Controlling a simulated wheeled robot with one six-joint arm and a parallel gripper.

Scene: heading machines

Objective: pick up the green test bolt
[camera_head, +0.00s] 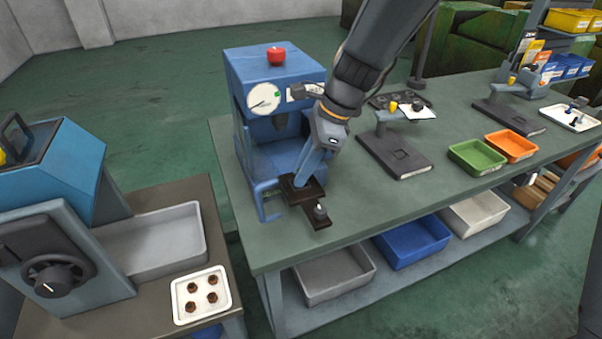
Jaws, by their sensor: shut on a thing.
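My gripper (300,181) reaches down at the front of the blue press-like machine (262,68), with its fingertips low over the dark plate (292,194) at the machine's base. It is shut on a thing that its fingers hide. I cannot make out a green test bolt anywhere in view, so I cannot tell by sight whether it is what the fingers hold. A small grey knob-like piece (320,211) stands on the plate's front end, apart from the fingers.
On the bench (375,212) stand a dark-based gauge stand (395,155), a green tray (477,157) and an orange tray (511,145). A white tray (201,294) of brown parts lies at lower left. The bench front right of the plate is clear.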

